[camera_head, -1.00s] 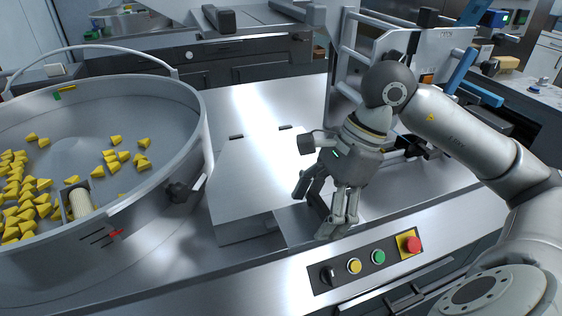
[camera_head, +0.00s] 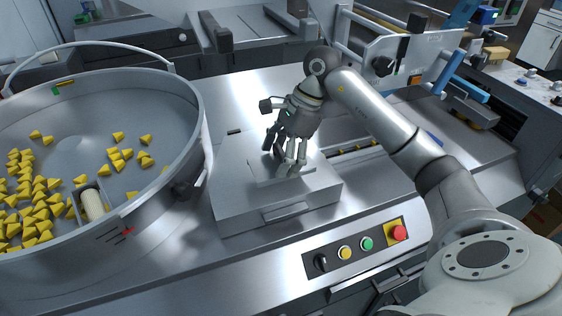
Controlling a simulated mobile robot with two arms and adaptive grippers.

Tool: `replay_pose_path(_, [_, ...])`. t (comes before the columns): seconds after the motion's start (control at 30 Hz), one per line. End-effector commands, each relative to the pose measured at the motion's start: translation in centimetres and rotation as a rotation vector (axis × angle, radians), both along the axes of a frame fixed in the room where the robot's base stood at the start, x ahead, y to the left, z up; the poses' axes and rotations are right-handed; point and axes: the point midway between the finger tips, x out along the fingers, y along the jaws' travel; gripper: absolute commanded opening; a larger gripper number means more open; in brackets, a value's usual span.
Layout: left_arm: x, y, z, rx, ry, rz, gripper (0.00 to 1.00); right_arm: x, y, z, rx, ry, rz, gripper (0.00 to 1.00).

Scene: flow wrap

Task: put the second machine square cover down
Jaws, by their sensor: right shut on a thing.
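My right gripper (camera_head: 287,165) points down over a low metal housing (camera_head: 235,205) on the steel machine top. It is shut on the square cover (camera_head: 262,174), a thin grey metal plate that shows around and below the fingers. The plate appears to lie flat on, or just above, the top of the housing; I cannot tell whether it touches all round. The fingers and wrist hide part of it and the exact grip. My left gripper is out of view.
A large round bowl (camera_head: 185,125) with yellow pieces stands close on the left. A control panel (camera_head: 358,250) with coloured buttons is on the front face. A white-plated frame (camera_head: 425,45) stands at the back right. Bare steel lies behind the housing.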

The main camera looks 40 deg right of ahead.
Motion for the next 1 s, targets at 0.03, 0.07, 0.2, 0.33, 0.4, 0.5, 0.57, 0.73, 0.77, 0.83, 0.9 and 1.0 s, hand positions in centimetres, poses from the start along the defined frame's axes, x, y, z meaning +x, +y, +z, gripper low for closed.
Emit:
replay_pose_path(0.03, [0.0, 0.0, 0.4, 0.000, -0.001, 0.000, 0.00, -0.1, 0.1, -0.5, 0.002, 0.004, 0.001, 0.45])
replay_pose_path(0.07, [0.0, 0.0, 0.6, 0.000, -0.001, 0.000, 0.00, -0.1, 0.1, -0.9, 0.002, 0.004, 0.001, 0.45])
replay_pose_path(0.2, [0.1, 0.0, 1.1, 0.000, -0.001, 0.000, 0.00, -0.1, 0.1, -2.3, 0.002, 0.001, 0.001, 0.45])
replay_pose_path(0.33, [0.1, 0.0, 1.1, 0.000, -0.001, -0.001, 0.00, -0.1, 0.0, -2.8, 0.002, -0.001, 0.001, 0.45])
replay_pose_path(0.4, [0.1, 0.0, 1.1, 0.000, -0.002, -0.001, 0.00, -0.1, 0.0, -2.9, 0.001, -0.002, 0.001, 0.45])
replay_pose_path(0.5, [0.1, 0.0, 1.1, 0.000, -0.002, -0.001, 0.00, -0.1, 0.0, -2.9, 0.001, -0.002, 0.001, 0.45])
replay_pose_path(0.57, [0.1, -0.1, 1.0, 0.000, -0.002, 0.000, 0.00, -0.1, 0.0, -2.9, 0.001, -0.002, 0.001, 0.45])
replay_pose_path(0.73, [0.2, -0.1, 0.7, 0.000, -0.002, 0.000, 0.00, -0.1, 0.0, -3.2, 0.000, 0.000, 0.001, 0.82])
replay_pose_path(0.77, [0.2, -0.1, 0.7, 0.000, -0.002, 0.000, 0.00, -0.1, 0.0, -3.2, 0.000, 0.000, 0.001, 0.86])
replay_pose_path(0.83, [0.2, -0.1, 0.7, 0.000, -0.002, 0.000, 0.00, -0.1, 0.0, -3.2, 0.000, 0.000, 0.001, 0.95])
replay_pose_path(0.9, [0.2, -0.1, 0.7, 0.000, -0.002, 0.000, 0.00, -0.1, 0.0, -3.2, 0.000, 0.000, 0.001, 0.96])
replay_pose_path(1.0, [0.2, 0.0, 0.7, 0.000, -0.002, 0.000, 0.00, -0.1, 0.0, -3.2, 0.000, 0.000, 0.001, 0.96])
